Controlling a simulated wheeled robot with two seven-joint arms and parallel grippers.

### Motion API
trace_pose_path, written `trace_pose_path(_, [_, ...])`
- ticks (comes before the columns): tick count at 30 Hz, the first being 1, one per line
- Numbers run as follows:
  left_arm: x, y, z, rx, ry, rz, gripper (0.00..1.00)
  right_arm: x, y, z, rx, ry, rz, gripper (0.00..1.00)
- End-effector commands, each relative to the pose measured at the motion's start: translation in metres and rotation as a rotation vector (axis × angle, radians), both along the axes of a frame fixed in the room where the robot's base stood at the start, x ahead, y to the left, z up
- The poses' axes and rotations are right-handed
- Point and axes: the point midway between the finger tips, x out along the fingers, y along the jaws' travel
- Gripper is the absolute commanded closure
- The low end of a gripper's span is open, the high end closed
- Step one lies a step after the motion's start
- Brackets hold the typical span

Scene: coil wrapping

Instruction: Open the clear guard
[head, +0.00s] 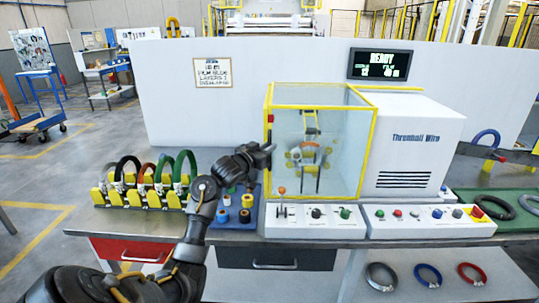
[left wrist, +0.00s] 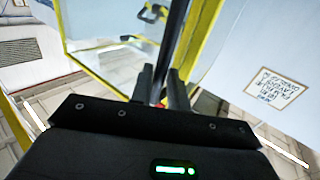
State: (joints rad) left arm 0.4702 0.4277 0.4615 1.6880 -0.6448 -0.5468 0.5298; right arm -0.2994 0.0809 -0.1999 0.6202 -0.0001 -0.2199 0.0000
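The clear guard (head: 345,130) is a see-through box with yellow edges over the coil machine, and it looks closed in the head view. My left gripper (head: 268,151) is at the guard's left front edge. In the left wrist view its fingers (left wrist: 161,82) stand close together on either side of a dark upright bar (left wrist: 178,35), the guard's handle, with a bit of red between them. They look shut on it. The guard's yellow frame and clear panel (left wrist: 105,25) also show there.
A rack of coloured coils (head: 140,190) and a blue tray of spools (head: 236,215) stand left of the guard. A control box with a lever and knobs (head: 315,217) lies in front of it. The white wire machine (head: 410,145) stands to its right.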

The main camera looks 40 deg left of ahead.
Motion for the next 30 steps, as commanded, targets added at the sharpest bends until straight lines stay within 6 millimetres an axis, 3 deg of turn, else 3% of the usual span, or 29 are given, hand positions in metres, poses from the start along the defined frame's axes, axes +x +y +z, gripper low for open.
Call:
trace_pose_path(4, [0.010,0.001,-0.001,0.000,-0.001,0.000,0.83,0.000,0.000,-0.009,0.000,0.000,0.000,0.64])
trace_pose_path(13, [0.012,0.001,0.001,0.001,0.001,0.000,0.83,0.000,0.000,-0.008,0.000,0.000,0.000,0.64])
trace_pose_path(18, [0.012,0.001,0.001,0.001,0.001,0.000,1.00,0.000,0.000,-0.008,0.001,0.000,0.000,0.64])
trace_pose_path(30, [0.016,-0.005,0.000,0.000,0.001,-0.001,1.00,-0.001,0.001,-0.008,0.001,0.001,0.000,0.64])
